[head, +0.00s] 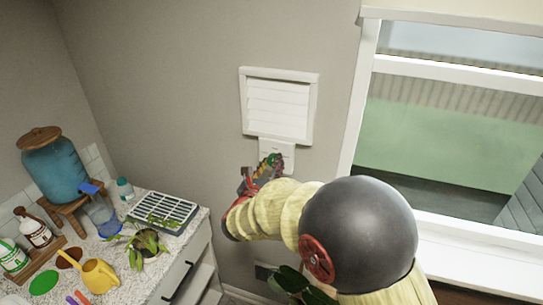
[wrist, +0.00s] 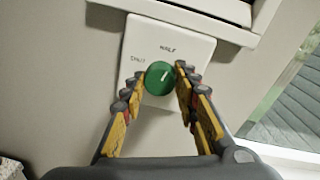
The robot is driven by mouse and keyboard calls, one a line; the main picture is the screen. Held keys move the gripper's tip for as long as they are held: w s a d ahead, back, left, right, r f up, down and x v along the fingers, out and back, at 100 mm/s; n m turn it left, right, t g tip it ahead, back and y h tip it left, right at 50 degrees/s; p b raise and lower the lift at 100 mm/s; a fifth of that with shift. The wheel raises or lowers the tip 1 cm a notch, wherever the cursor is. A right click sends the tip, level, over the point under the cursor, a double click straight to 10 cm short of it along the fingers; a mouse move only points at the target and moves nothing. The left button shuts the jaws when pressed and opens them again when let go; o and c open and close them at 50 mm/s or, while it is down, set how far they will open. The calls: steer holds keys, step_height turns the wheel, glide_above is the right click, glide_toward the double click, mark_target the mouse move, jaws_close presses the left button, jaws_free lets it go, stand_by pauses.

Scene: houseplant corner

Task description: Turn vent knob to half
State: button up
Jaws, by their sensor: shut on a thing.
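The vent knob (wrist: 160,79) is a round green knob with a white pointer line, on a white wall plate (wrist: 143,48). The plate reads "SHUT" at left and "HALF" at the top. The pointer leans up and slightly right, near the "HALF" mark. My gripper (wrist: 162,80) is shut on the knob, one finger on each side. In the head view, the plate (head: 277,147) sits just below the white louvred vent (head: 278,106). There my gripper (head: 268,165) covers the knob.
A counter (head: 190,235) at left holds a water dispenser (head: 55,165), a grey slatted tray (head: 163,210), a potted plant (head: 146,243), a yellow watering can (head: 98,272) and bottles. A window (head: 440,150) is at right. Leaves of another plant (head: 290,279) show below my arm.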

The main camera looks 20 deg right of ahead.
steer(key=shift+n+p, duration=1.1)
steer(key=shift+p, duration=0.15)
steer(key=o, duration=1.2)
steer(key=shift+c, duration=0.2)
steer(key=shift+a, duration=0.1)
steer(key=v, duration=1.2)
steer(key=shift+w, duration=0.1)
